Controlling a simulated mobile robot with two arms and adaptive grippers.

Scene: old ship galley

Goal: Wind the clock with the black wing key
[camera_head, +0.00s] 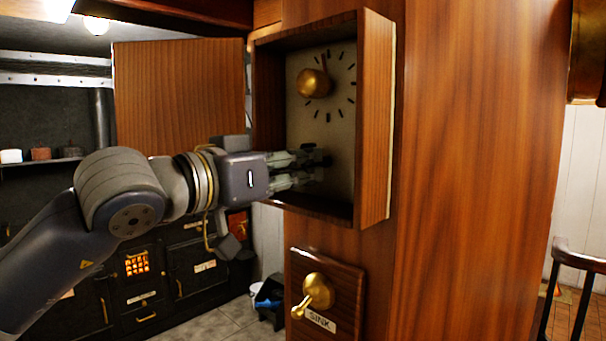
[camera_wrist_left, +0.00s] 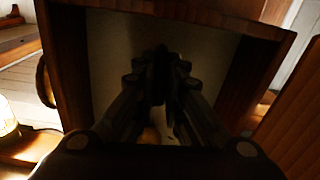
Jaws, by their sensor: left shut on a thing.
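The clock (camera_head: 342,130) is a wooden box case on a post, with a pale dial, black hour marks and a brass knob (camera_head: 313,83) at the centre of the dial. My left gripper (camera_head: 318,162) reaches into the open case from the left, at the lower part of the face. It is shut on the black wing key (camera_head: 327,161), of which only a small dark bit shows at the fingertips. Whether the key sits in the clock is hidden. In the left wrist view the fingers are dark against the pale face, and the key is too dark to make out.
The case's open wooden door (camera_head: 180,95) stands to the left, behind my arm. Below the clock is a brass lever on a plate marked SINK (camera_head: 318,300). A black stove (camera_head: 150,280) stands at the back left, and a dark railing (camera_head: 575,258) at the right.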

